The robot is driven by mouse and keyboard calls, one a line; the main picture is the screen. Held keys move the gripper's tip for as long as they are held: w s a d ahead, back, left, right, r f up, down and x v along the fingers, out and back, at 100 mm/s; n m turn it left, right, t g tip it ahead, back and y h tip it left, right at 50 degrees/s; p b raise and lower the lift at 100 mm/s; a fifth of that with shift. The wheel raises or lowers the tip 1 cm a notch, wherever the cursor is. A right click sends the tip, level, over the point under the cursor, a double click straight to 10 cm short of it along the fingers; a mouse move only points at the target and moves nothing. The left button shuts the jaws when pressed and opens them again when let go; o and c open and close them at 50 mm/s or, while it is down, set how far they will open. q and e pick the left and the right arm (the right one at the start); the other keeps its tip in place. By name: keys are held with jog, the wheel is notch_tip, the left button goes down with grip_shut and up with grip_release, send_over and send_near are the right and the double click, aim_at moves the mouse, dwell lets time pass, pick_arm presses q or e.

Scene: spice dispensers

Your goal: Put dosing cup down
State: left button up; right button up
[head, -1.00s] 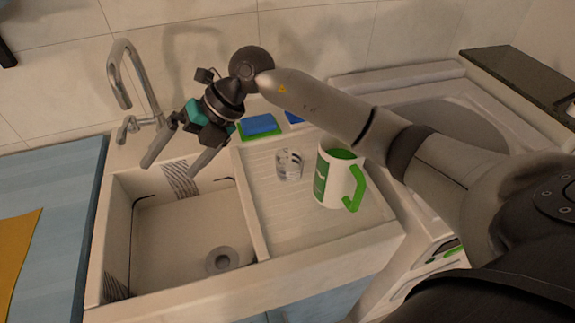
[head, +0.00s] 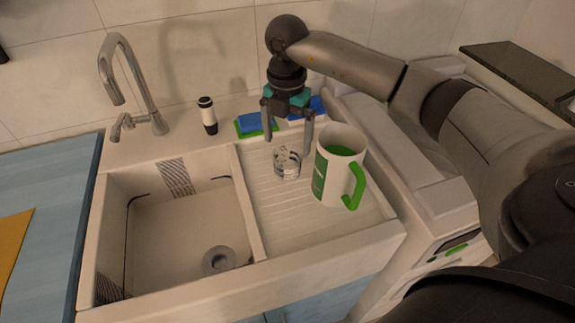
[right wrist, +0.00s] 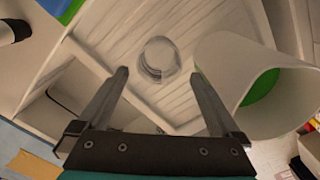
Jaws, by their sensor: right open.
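The dosing cup (head: 287,165), small and clear, stands on the ribbed drainboard (head: 290,212) beside the sink basin. It also shows in the right wrist view (right wrist: 159,60), just ahead of the fingertips and between their lines. My right gripper (head: 287,148) is open and empty, pointing down over the cup, with one finger on each side. In the right wrist view its fingertips (right wrist: 158,73) are spread apart. I cannot tell how far above the cup the fingertips are. My left gripper is not in view.
A white and green mug (head: 332,172) stands close right of the cup, near my right finger; it also shows in the wrist view (right wrist: 232,75). Sponges (head: 252,123) and a black-and-white bottle (head: 208,116) are behind. The basin (head: 185,235) at left is empty.

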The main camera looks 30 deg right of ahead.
aim_at(288, 163)
notch_tip(288, 163, down, 8)
jog(key=shift+w+d+f+b, duration=0.1)
jog(key=shift+b, duration=0.4)
jog(key=c, duration=1.4)
notch_tip(288, 163, up, 20)
jog(key=p, duration=0.2)
jog(key=shift+p, duration=0.3)
